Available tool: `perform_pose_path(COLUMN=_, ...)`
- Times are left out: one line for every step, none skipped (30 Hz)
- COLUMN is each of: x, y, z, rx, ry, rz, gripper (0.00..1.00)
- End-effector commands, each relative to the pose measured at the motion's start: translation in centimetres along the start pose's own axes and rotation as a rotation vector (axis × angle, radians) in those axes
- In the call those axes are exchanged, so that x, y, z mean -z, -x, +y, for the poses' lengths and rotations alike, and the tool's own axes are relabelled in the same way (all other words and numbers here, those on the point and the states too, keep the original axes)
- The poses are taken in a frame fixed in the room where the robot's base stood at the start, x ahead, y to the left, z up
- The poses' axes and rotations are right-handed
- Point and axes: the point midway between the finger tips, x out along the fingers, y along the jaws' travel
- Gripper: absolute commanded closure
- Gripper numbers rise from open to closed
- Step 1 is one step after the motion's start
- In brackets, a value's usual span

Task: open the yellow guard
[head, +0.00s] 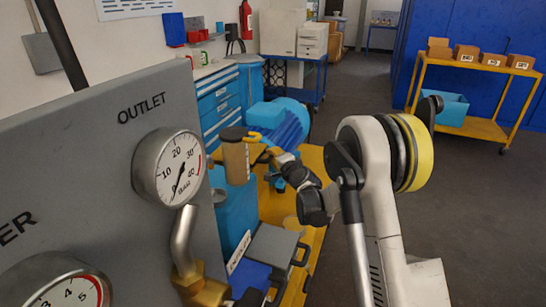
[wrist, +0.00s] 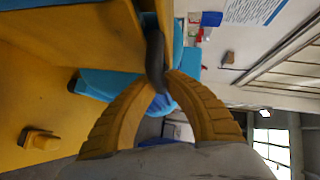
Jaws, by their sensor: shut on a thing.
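The yellow guard (wrist: 85,22) shows as a broad yellow panel along the top of the wrist view. A dark curved handle (wrist: 155,60) stands at its edge. My gripper (wrist: 160,82) has its two ribbed yellow fingers closed in on the lower part of this handle, one on each side. In the head view my gripper (head: 262,148) reaches in from the right, beside a tan cylinder with a dark top (head: 235,158). Yellow panelling (head: 312,158) shows behind my gripper. The handle is hidden or too small to tell in the head view.
A grey panel with an outlet gauge (head: 172,168) stands close on the left. A blue motor (head: 290,120) lies behind my gripper. Floor on the right is clear up to a yellow cart (head: 470,120).

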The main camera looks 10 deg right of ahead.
Motion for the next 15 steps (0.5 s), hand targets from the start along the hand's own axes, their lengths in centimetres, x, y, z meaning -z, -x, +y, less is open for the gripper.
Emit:
perform_pose_path(x=0.1, y=0.2, z=-1.4, rx=-0.019, ry=0.022, rz=0.000, gripper=1.00)
perform_pose_path(x=0.2, y=0.2, z=-1.8, rx=-0.033, ry=0.036, rz=0.000, gripper=1.00)
perform_pose_path(x=0.2, y=0.2, z=-2.4, rx=-0.053, ry=0.056, rz=0.000, gripper=1.00)
perform_pose_path(x=0.2, y=0.2, z=-2.8, rx=-0.068, ry=0.070, rz=0.000, gripper=1.00)
perform_pose_path(x=0.2, y=0.2, z=-3.3, rx=-0.083, ry=0.085, rz=-0.001, gripper=1.00)
perform_pose_path(x=0.1, y=0.2, z=-3.8, rx=-0.102, ry=0.105, rz=-0.001, gripper=1.00)
perform_pose_path(x=0.1, y=0.1, z=-4.2, rx=-0.117, ry=0.119, rz=0.000, gripper=1.00)
perform_pose_path(x=0.1, y=0.1, z=-4.5, rx=-0.113, ry=0.114, rz=0.000, gripper=1.00)
perform_pose_path(x=0.1, y=0.0, z=-4.9, rx=-0.112, ry=0.112, rz=0.000, gripper=1.00)
perform_pose_path(x=0.0, y=0.0, z=-5.3, rx=-0.112, ry=0.111, rz=0.000, gripper=1.00)
perform_pose_path(x=0.0, y=0.0, z=-5.6, rx=-0.112, ry=0.112, rz=0.000, gripper=1.00)
perform_pose_path(x=-0.1, y=-0.1, z=-6.0, rx=-0.111, ry=0.112, rz=0.000, gripper=1.00)
perform_pose_path(x=-0.1, y=-0.1, z=-6.3, rx=-0.111, ry=0.112, rz=0.000, gripper=1.00)
perform_pose_path(x=-0.2, y=-0.2, z=-6.6, rx=-0.111, ry=0.111, rz=0.000, gripper=1.00)
perform_pose_path(x=-0.2, y=-0.3, z=-6.9, rx=-0.111, ry=0.111, rz=0.000, gripper=1.00)
